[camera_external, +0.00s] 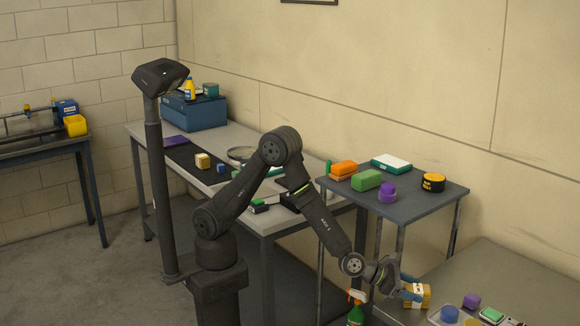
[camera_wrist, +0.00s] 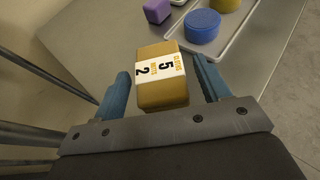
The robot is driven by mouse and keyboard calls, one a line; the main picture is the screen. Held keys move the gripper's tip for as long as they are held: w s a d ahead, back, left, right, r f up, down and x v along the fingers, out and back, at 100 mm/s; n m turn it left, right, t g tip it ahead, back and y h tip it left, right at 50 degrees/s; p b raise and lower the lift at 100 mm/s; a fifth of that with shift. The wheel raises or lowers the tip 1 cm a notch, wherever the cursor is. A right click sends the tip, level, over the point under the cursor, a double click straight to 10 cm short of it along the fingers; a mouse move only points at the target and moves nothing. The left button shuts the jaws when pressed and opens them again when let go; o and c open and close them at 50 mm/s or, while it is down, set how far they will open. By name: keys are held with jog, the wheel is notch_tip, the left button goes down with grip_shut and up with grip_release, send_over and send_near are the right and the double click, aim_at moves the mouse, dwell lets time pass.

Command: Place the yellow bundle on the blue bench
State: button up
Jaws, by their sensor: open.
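The yellow bundle (camera_external: 420,294), a block with a white printed band, is on the grey table at the lower right. In the wrist view the bundle (camera_wrist: 163,95) sits between the two blue fingers of my gripper (camera_wrist: 160,72). The fingers are open, with a gap visible on its right side; at left the gap is narrow. In the external view my gripper (camera_external: 405,288) is low at the bundle, partly hiding it. A bench with a dark blue-grey top (camera_external: 405,205) stands behind my arm. Another bench (camera_external: 40,148) with blue legs stands at far left; I cannot tell which is meant.
The dark-topped bench holds orange and green blocks, a purple piece, a black-and-yellow roll and a green-white box (camera_external: 391,163). A green spray bottle (camera_external: 356,310) stands beside my gripper. A tray (camera_wrist: 235,45) with round pieces and a purple block (camera_wrist: 157,11) lie beyond the bundle.

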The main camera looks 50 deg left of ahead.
aim_at(412, 288)
jog(key=shift+r, duration=0.25)
jog(key=v, duration=1.2)
jog(key=shift+f, duration=0.2)
jog(key=x, duration=1.2)
jog(key=shift+f, duration=0.1)
notch_tip(412, 288, up, 3)
jog(key=shift+r, duration=0.6)
